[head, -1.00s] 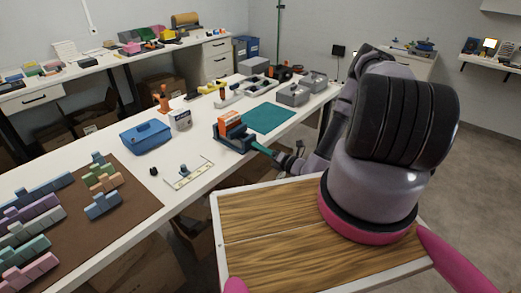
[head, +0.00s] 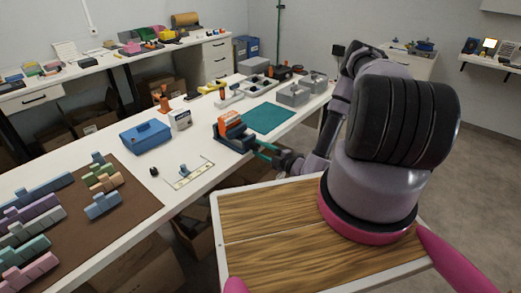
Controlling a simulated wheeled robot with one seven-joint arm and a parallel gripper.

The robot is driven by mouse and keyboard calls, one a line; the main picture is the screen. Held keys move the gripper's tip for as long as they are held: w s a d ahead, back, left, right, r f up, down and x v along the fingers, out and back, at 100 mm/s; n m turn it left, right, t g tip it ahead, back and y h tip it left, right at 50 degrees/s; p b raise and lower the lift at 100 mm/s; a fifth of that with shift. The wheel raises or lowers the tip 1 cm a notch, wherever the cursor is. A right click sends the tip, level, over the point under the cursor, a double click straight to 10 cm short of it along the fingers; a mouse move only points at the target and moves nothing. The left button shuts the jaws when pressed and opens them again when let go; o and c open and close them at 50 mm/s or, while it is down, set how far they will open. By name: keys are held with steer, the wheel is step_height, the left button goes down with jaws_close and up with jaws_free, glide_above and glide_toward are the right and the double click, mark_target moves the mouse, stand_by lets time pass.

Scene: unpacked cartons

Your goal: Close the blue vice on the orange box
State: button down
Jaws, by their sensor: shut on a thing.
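The blue vice (head: 235,143) stands near the front edge of the white workbench. The orange box (head: 229,122) sits upright at the vice's jaws; at this size I cannot tell whether both jaws touch it. A teal handle (head: 266,148) sticks out from the vice's right side, past the bench edge. My gripper (head: 274,154) is at the outer end of this handle and shut on it. The fingertips are small and partly hidden by the wrist.
A blue toolbox (head: 146,137) and a white labelled container (head: 181,121) stand left of the vice. A teal mat (head: 268,119) lies behind it to the right, with grey metal boxes (head: 292,95) beyond. A small bracketed fixture (head: 189,174) lies in front.

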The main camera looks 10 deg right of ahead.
steer(key=m, duration=0.4)
steer(key=shift+m, duration=0.3)
steer(key=m, duration=0.3)
steer(key=shift+d+f+m, duration=0.1)
steer(key=shift+m, duration=0.3)
steer(key=m, duration=0.4)
steer(key=shift+m, duration=2)
steer(key=shift+c, duration=1.9)
jaws_free()
steer(key=shift+s, duration=0.1)
